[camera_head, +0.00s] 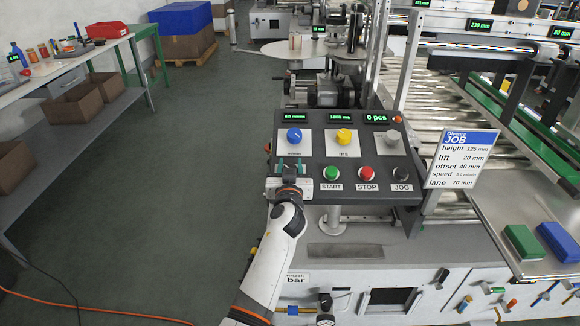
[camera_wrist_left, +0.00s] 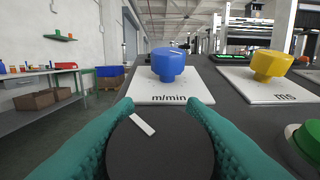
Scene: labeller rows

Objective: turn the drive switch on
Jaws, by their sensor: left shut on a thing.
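My left gripper (camera_head: 290,167) is at the lower left corner of the dark control panel (camera_head: 325,172). In the left wrist view its teal fingers (camera_wrist_left: 160,108) are shut on a round black knob (camera_wrist_left: 168,155), which appears to be the drive switch. The knob's white mark points up and to the left. No label for the knob shows, and in the head view the gripper hides it. The blue m/min knob (camera_wrist_left: 167,64) stands just beyond the fingers, apart from them. My right gripper is not in view.
The panel also has a yellow knob (camera_head: 344,136), a grey knob (camera_head: 393,136), a green START button (camera_head: 331,173), a red STOP button (camera_head: 366,173) and a black JOG button (camera_head: 401,173). A JOB sign (camera_head: 460,160) stands at right. Floor at left is open.

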